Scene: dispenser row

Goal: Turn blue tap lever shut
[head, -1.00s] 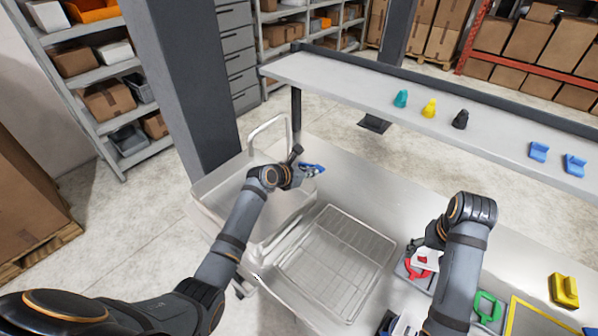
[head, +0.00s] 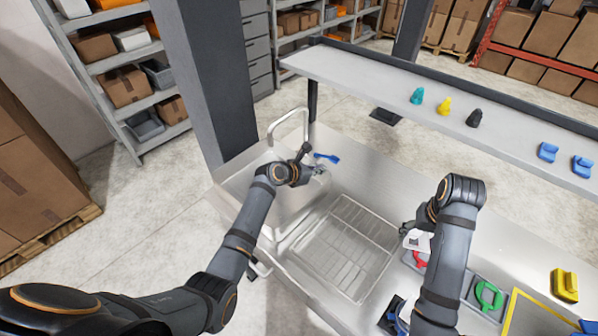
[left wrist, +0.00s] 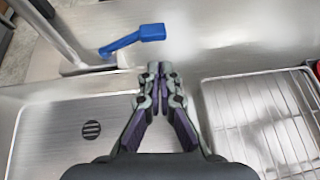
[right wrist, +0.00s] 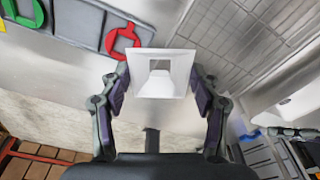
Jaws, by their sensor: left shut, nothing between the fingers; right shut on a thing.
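The blue tap lever (head: 327,158) sticks out to the right from the base of the metal tap (head: 289,128) at the back of the sink. In the left wrist view the lever (left wrist: 133,40) lies beyond and left of the fingertips, pointing right. My left gripper (head: 318,172) is shut and empty, in front of the lever and apart from it; its closed tips show in the left wrist view (left wrist: 160,68). My right gripper (right wrist: 158,85) is shut on a white hollow square piece (right wrist: 166,73). In the head view this piece (head: 417,240) is partly hidden by my right arm.
The sink basin (left wrist: 85,130) lies below my left gripper, with a wire drain rack (head: 343,250) to its right. Red (head: 420,259) and green (head: 489,296) ring handles sit at the right. A shelf (head: 365,75) with small coloured pieces runs along the back.

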